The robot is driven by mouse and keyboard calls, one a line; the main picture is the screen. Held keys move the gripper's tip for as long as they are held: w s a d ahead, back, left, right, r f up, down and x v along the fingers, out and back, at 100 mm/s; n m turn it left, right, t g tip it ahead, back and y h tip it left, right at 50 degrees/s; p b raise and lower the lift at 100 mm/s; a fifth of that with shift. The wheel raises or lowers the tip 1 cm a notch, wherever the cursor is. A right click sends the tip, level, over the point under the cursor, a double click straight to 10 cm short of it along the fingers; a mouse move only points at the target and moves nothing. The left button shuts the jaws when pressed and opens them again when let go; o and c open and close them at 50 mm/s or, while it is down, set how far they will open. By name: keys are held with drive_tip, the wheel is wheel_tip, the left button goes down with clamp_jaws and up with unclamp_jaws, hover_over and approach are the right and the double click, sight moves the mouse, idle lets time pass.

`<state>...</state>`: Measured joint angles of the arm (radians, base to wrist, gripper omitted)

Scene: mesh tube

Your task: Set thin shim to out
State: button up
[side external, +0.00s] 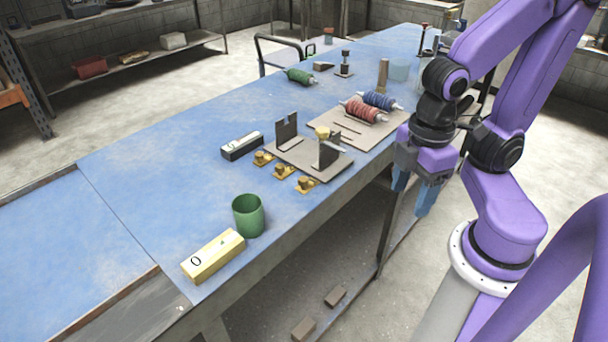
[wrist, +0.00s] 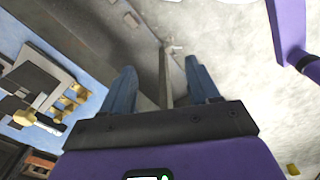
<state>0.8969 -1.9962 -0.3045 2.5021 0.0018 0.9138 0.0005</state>
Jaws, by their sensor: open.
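My gripper (side external: 413,192) is open and empty, past the bench's near edge and to the right of the fixture. In the wrist view its blue fingers (wrist: 162,88) are apart with floor and a bench leg behind them. Three small brass pieces lie in a row in front of the grey fixture plate (side external: 290,158): a left one (side external: 262,158), a middle one (side external: 284,171) and a right one (side external: 306,185). They also show left of my fingers in the wrist view (wrist: 70,102). I cannot tell which, if any, is the thin shim, nor their thicknesses.
The fixture carries dark uprights (side external: 286,131) and a yellow knob (side external: 322,132). A black-and-white box (side external: 242,146), a green cup (side external: 248,216) and a yellow box marked 0 (side external: 212,257) stand nearby. Red and blue spools (side external: 362,111) lie on a board behind. The bench's left part is clear.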

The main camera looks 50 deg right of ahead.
idle(0.3)
drive_tip(key=shift+c, duration=0.9)
wheel_tip(320, 180, up, 6)
drive_tip(key=m, duration=1)
hover_over(303, 179)
wheel_tip(303, 179, down, 16)
drive_tip(key=shift+f, duration=0.15)
drive_tip(key=shift+c, duration=0.3)
